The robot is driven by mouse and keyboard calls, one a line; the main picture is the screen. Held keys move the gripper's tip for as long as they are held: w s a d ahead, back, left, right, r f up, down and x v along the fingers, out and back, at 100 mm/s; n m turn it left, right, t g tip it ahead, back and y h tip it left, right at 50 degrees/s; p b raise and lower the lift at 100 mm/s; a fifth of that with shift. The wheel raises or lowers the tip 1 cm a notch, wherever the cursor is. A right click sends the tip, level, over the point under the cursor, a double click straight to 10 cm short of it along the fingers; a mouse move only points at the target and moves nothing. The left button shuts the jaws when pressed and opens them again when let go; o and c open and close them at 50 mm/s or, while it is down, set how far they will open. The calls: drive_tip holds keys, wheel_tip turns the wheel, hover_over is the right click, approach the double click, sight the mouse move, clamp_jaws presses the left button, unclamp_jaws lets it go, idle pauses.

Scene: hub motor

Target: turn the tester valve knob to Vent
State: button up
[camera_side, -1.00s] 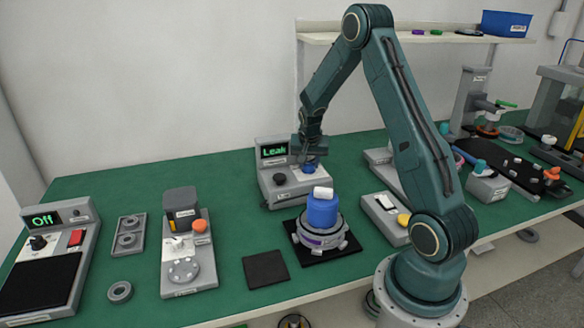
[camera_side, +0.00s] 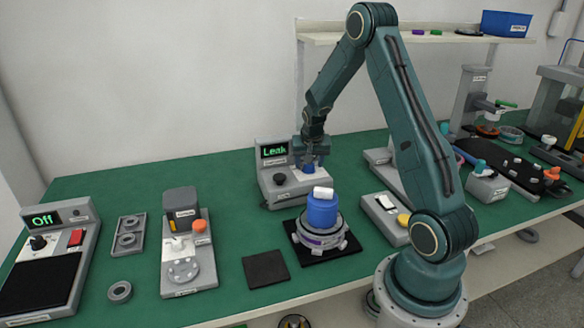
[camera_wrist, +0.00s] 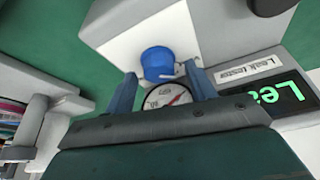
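The leak tester (camera_side: 270,190) is a grey box at the back middle of the green table. Its display (camera_side: 274,151) reads "Leak" in green. The valve knob (camera_wrist: 158,62) is blue and stands on a white plate; it also shows below my gripper in the side view (camera_side: 308,168). My gripper (camera_wrist: 163,80) is open and points at the knob, with a finger to either side and a gap to each. The knob appears just beyond the fingertips. A round gauge (camera_wrist: 165,97) with a red needle shows between the fingers, partly hidden by the gripper body.
A black knob (camera_side: 280,180) sits on the tester's left side. In front, a blue cylinder (camera_side: 322,210) with a white top stands on the hub motor (camera_side: 318,239). A grey box with a yellow button (camera_side: 403,219) lies to the right.

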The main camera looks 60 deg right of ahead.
drive_tip(key=shift+r, duration=0.1)
drive_tip(key=v, duration=1.3)
drive_tip(key=shift+r, duration=0.3)
drive_tip(key=shift+a+r, duration=0.1)
drive_tip(key=shift+a, duration=0.05)
drive_tip(key=s+a+r+n+t+y, duration=0.1)
drive_tip(key=s+a+r+n, duration=0.25)
drive_tip(key=a, duration=0.45)
drive_tip(key=s+a+r+n+t+y, duration=0.1)
drive_tip(key=s+a+r+n, duration=0.1)
drive_tip(key=a+r, duration=0.5)
drive_tip(key=s+a+n+t+y, duration=0.1)
drive_tip(key=s+a+n, duration=0.5)
drive_tip(key=s+a, duration=0.6)
drive_tip(key=shift+s+a+f+y, duration=0.25)
drive_tip(key=shift+a+y, duration=0.25)
drive_tip(key=shift+a, duration=0.45)
